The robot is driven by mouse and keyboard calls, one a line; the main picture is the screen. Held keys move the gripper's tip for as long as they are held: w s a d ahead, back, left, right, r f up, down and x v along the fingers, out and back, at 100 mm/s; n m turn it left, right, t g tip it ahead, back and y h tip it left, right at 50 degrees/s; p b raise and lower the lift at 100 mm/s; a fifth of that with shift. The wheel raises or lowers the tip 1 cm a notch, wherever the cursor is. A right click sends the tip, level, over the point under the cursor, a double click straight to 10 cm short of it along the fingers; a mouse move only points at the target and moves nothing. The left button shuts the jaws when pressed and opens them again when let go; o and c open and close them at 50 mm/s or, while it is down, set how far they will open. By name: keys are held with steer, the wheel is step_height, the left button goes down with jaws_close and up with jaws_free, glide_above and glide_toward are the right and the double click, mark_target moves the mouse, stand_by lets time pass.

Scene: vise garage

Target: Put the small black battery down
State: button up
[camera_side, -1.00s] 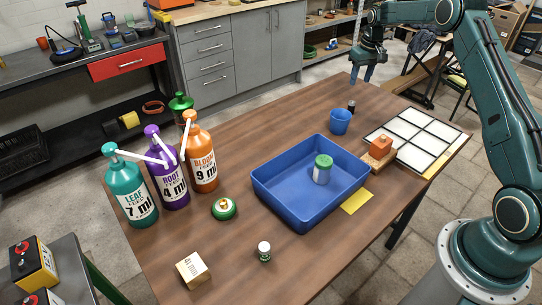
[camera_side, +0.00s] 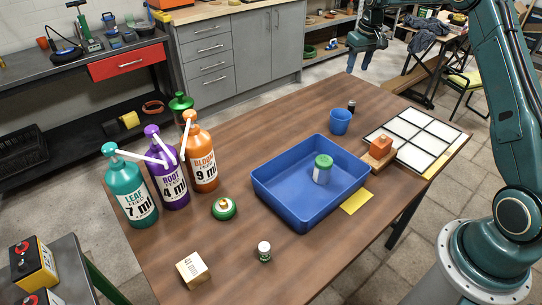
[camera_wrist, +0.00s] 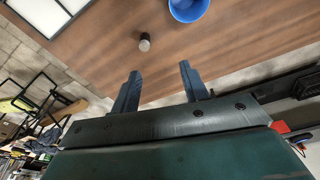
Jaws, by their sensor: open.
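The small black battery (camera_side: 351,106) stands upright on the wooden table, just behind the blue cup (camera_side: 340,121) in the side view. In the wrist view the battery (camera_wrist: 144,42) shows its light grey top and lies beyond my fingertips, with the blue cup (camera_wrist: 187,8) to its right. My gripper (camera_side: 359,61) is above the far edge of the table, apart from the battery. In the wrist view my gripper (camera_wrist: 160,70) has its two blue fingers spread with nothing between them.
A blue tray (camera_side: 270,197) holding a green-lidded jar (camera_side: 322,170) sits mid-table. A white grid panel (camera_side: 425,125) and an orange block on a wooden base (camera_side: 379,152) are to the right. Several pump bottles (camera_side: 172,183) stand at left. The table's far end around the battery is fairly clear.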

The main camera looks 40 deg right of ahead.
steer(key=s+a+r+n+t, duration=0.1)
steer(key=s+a+r, duration=0.6)
steer(key=a+r, duration=0.15)
steer(key=s+a+r+t, duration=0.1)
steer(key=s+a+r, duration=0.55)
steer(key=a, duration=0.25)
steer(key=s+a+f+n+t, duration=0.1)
steer(key=s+a, duration=0.4)
steer(key=s, duration=0.6)
steer(key=s+a+f+n, duration=0.1)
steer(key=s+a, duration=0.4)
steer(key=s, duration=0.6)
steer(key=shift+s+a+f+t+y, duration=0.25)
steer(key=shift+a+t+y, duration=0.05)
steer(key=shift+a+t, duration=0.1)
